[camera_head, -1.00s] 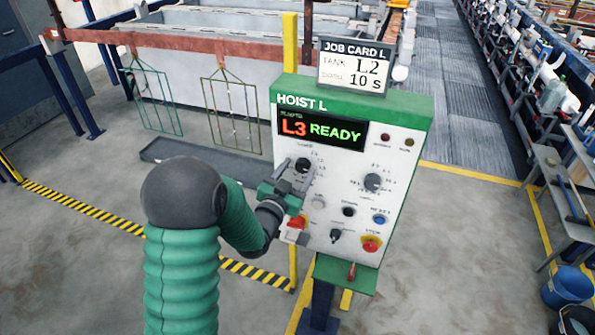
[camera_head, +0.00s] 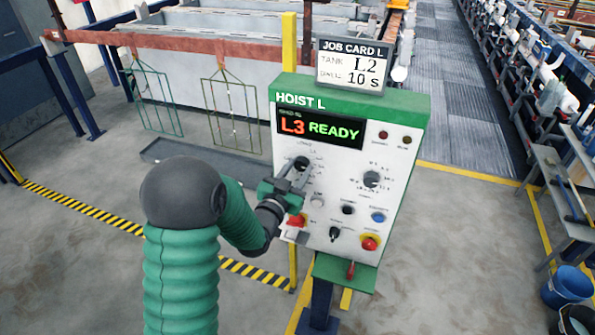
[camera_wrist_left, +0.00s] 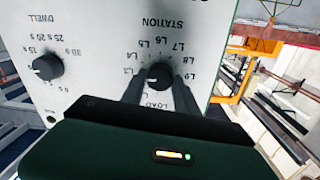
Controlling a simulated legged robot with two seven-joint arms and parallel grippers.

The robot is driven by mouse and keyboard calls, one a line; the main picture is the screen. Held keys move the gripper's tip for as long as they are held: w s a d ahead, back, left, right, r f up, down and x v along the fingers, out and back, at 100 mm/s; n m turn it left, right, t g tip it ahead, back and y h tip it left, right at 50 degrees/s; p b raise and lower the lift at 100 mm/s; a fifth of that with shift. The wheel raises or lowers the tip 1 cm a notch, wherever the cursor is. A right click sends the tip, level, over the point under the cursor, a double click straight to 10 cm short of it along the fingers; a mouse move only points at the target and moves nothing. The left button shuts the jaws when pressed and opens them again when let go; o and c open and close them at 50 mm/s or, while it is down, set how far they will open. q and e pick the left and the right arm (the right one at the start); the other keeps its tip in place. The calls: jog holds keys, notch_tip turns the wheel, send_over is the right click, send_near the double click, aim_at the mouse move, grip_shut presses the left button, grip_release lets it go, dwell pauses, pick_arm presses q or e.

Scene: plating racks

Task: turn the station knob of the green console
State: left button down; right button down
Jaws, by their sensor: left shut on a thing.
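The green console (camera_head: 350,102) stands at the centre of the head view, with a white panel and a display reading L3 READY. The black station knob (camera_head: 302,163) is at the upper left of the panel. In the left wrist view the station knob (camera_wrist_left: 159,76) sits inside a ring of labels from LOAD to L9. My left gripper (camera_head: 297,174) reaches in from the left and is shut on the station knob. Its two dark fingers lie on either side of the knob in the wrist view (camera_wrist_left: 160,88). My right gripper is not in view.
The job card (camera_head: 352,67) on top reads tank L2, 10 S. The dwell knob (camera_head: 371,180) is right of the station knob, and a red button (camera_head: 370,243) is lower down. Wire racks (camera_head: 232,108) hang behind left.

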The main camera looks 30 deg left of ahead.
pick_arm(q)
jog(key=n+b, duration=0.2)
jog(key=n, duration=0.1)
jog(key=shift+f, duration=0.35)
jog(key=n+b, duration=0.2)
jog(key=n, duration=0.3)
jog(key=n+b, duration=0.2)
jog(key=n, duration=0.2)
jog(key=shift+d+n+y, duration=0.1)
jog(key=shift+n+y, duration=0.2)
jog(key=shift+n, duration=0.1)
jog(key=n, duration=0.5)
jog(key=shift+b, duration=0.35)
jog(key=shift+n, duration=0.3)
jog(key=c, duration=1.2)
grip_release()
jog(key=shift+o, duration=1.4)
jog(key=shift+w+y, duration=0.15)
jog(key=shift+y, duration=0.15)
